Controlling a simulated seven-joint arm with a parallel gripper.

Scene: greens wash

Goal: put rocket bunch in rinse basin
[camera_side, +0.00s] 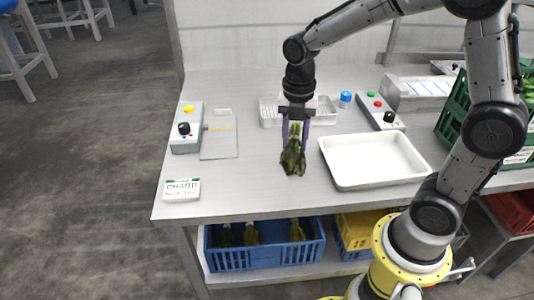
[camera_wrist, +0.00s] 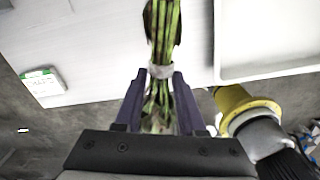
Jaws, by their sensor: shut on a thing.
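My gripper (camera_side: 296,122) points down over the middle of the steel table. It is shut on the rocket bunch (camera_side: 293,158), dark green leaves hanging below the fingers. In the wrist view the bunch's green stems (camera_wrist: 164,35) pass between my gripper's purple fingers (camera_wrist: 158,88), with a pale band around them. I cannot tell whether the leaf tips touch the table. A white shallow basin (camera_side: 338,178), which looks like the rinse basin, lies just right of the bunch. Its corner also shows in the wrist view (camera_wrist: 270,70). Its visible floor is bare.
A white card reading CHARD (camera_side: 182,190) lies at the front left. A control box (camera_side: 186,130) and a cutting board (camera_side: 219,145) stand at the left. A wire tray (camera_side: 270,110), blue cap (camera_side: 346,98) and second control box (camera_side: 380,113) are behind. A green crate (camera_side: 456,120) stands at right.

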